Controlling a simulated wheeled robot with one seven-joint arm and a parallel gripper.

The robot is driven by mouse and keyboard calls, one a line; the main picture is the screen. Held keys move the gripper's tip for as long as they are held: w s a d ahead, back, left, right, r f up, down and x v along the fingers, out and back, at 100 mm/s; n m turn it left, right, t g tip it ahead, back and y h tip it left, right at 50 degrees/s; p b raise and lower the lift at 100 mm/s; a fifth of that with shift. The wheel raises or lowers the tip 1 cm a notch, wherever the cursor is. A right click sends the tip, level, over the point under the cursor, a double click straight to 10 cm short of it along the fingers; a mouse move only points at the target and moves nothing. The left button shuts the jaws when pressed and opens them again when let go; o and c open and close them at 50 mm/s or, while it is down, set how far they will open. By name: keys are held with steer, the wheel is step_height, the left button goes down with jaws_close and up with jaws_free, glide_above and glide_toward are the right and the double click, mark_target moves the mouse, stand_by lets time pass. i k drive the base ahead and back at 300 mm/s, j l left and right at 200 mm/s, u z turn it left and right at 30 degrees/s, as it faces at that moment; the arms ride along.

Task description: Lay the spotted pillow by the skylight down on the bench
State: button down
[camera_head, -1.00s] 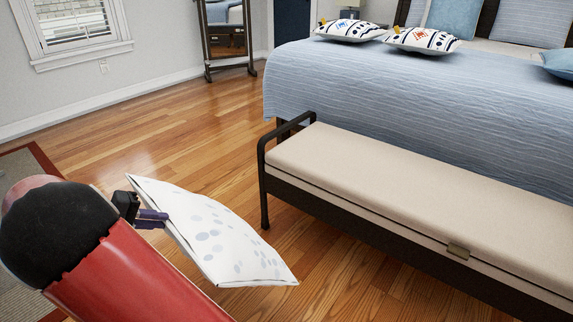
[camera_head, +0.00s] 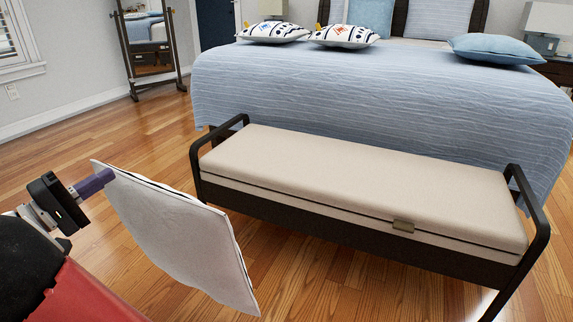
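The pillow (camera_head: 180,235) is white and hangs tilted in the air at the lower left, in front of the bench's left end. The face turned to me now looks plain; its spots do not show. My gripper (camera_head: 97,182) is shut on the pillow's upper left edge. The bench (camera_head: 350,184) has a long cream cushion, a dark frame and raised end rails, and stands at the foot of the bed. Its top is bare. The pillow is apart from the cushion, nearer to me.
The bed (camera_head: 400,90) with a blue cover stands right behind the bench. Two patterned pillows (camera_head: 273,32) and a blue pillow (camera_head: 497,47) lie on it. A standing mirror (camera_head: 150,45) is at the back left. The bench's end rails (camera_head: 533,215) rise above its cushion. The wooden floor (camera_head: 110,140) left of the bench is clear.

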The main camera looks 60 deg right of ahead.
mark_target(290, 156)
steer(key=k+l, duration=0.1)
steer(key=l, duration=1)
steer(key=k+l, duration=0.15)
steer(key=l, duration=0.95)
steer(key=k, duration=0.05)
